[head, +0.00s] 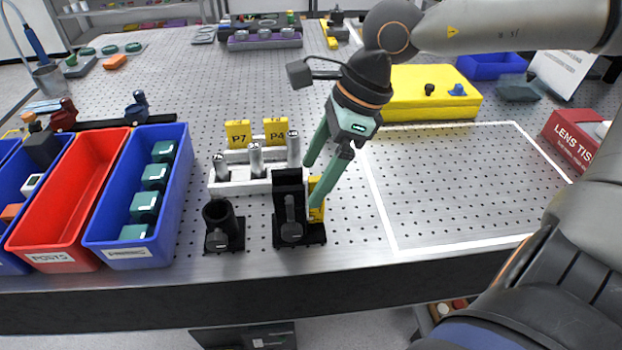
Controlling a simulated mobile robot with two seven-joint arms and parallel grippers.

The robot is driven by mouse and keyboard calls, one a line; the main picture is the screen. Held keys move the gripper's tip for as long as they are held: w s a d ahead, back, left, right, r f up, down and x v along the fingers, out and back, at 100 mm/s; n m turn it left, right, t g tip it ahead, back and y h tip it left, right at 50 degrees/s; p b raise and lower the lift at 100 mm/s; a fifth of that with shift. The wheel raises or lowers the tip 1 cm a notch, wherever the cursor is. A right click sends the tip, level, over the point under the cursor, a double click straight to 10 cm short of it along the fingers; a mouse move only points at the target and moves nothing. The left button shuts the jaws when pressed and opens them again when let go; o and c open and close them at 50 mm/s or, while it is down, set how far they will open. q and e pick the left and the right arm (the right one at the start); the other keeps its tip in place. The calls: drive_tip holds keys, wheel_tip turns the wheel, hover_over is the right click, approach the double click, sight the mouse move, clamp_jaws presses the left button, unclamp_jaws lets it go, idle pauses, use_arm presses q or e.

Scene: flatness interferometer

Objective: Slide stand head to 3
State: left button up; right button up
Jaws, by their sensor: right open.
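A black stand (289,212) with an upright block and a front knob stands near the table's front edge. It appears to be the stand of the task. A small yellow part (317,197) shows at its right side, partly behind a finger. No number 3 is readable, and which part is the head is unclear. My right gripper (312,184) is open, reaching down from the upper right. One green finger is beside the yellow part and the other is farther back, near the white rack. Contact cannot be told. My left gripper is not in view.
A white rack (228,187) with several metal posts and yellow P7 and P4 tags stands just behind. A black round holder (219,222) is to the left, then blue and red bins. A white-outlined area (460,190) at right is clear.

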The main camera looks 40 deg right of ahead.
drive_tip(key=shift+x, duration=1.05)
drive_tip(key=shift+c, duration=0.2)
clamp_jaws()
